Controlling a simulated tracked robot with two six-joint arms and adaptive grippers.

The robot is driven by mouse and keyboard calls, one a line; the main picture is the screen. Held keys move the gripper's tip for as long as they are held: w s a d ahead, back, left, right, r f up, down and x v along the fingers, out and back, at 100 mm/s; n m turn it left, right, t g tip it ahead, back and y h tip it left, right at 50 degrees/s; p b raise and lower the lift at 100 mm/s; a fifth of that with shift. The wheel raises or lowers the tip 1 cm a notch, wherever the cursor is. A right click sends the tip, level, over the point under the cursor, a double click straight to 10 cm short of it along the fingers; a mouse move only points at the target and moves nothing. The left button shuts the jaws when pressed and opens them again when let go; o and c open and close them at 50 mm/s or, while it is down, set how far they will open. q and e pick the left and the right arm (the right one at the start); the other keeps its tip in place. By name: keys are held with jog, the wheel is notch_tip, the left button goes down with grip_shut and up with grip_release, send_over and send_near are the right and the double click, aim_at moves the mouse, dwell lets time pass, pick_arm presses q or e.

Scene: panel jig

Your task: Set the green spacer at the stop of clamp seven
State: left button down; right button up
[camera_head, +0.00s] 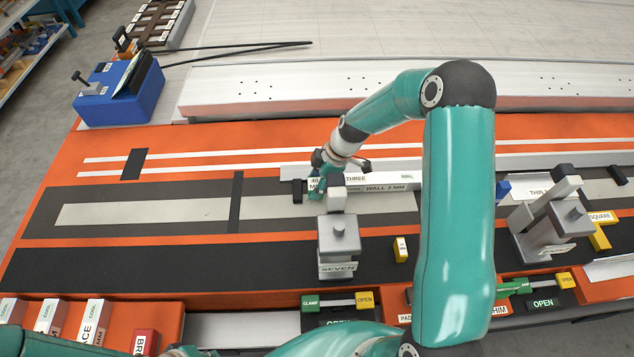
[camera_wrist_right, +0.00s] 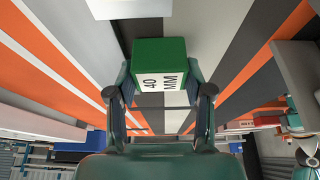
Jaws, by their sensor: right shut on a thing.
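The green spacer (camera_wrist_right: 160,52), with a white "40 MM" label, is between the fingertips of my right gripper (camera_wrist_right: 162,92) in the wrist view. In the head view my right gripper (camera_head: 318,184) is shut on it just behind clamp seven (camera_head: 338,245). Only a bit of the spacer's label shows there, beside the end of the wall strip. Clamp seven is a grey block with a knob and a "SEVEN" label. A small dark block (camera_head: 297,190) stands just left of the gripper. I cannot tell whether the spacer touches anything. My left gripper is not in view.
A strip marked "WALL 3 MM" (camera_head: 385,188) lies right of the gripper. A yellow block (camera_head: 400,249) stands right of clamp seven. Another grey clamp (camera_head: 545,225) is at the right. A blue box (camera_head: 119,92) sits back left. The left side of the orange table (camera_head: 100,222) is mostly clear.

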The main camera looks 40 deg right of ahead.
jog(key=shift+f, duration=0.1)
jog(key=o, duration=1.3)
jog(key=shift+r, duration=0.2)
jog(key=p+v, duration=0.3)
jog(key=v, duration=0.8)
jog(key=shift+s+d+r, duration=0.1)
jog(key=shift+d+r, duration=0.1)
jog(key=shift+r, duration=0.15)
